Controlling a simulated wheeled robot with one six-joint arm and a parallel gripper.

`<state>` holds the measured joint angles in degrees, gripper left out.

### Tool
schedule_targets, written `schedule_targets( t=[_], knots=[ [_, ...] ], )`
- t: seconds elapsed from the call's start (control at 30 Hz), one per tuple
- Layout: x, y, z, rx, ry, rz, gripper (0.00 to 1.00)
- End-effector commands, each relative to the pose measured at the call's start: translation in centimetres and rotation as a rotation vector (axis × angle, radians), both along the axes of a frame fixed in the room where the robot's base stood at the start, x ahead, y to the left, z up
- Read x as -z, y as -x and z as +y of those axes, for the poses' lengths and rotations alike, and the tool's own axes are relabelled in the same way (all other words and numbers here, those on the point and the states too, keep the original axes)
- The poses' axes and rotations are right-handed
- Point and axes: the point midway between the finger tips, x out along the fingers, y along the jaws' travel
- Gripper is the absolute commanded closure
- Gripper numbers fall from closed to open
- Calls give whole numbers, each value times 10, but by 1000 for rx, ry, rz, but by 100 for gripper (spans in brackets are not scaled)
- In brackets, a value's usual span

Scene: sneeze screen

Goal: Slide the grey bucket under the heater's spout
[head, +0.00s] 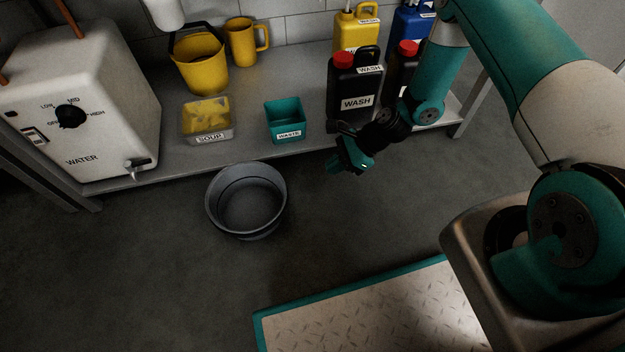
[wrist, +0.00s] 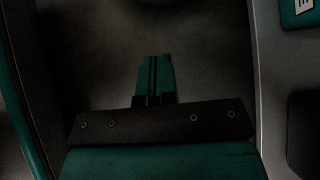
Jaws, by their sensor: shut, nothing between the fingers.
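The grey bucket (head: 247,228) stands upright on the floor in the head view, in front of the bench, and looks empty. The white water heater (head: 120,95) is at the left on the bench, with a dial on its front. Its spout (head: 134,170) is low on the heater, near the bench's front edge, to the left of the bucket and apart from it. My gripper (head: 337,167) is to the right of the bucket, not touching it. In the wrist view my gripper's fingers (wrist: 154,75) are together with nothing between them.
Floor between bucket and my base is clear.

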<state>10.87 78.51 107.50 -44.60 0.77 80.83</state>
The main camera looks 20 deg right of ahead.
Motion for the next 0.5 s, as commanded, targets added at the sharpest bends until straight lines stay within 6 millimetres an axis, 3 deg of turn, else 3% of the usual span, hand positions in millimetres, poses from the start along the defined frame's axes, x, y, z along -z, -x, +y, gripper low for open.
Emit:
schedule_targets(
  t=[0.4,0.5],
  knots=[
    [65,-3,60,-9,0,-2,100],
    [70,-5,76,-10,0,-6,100]
  ],
)
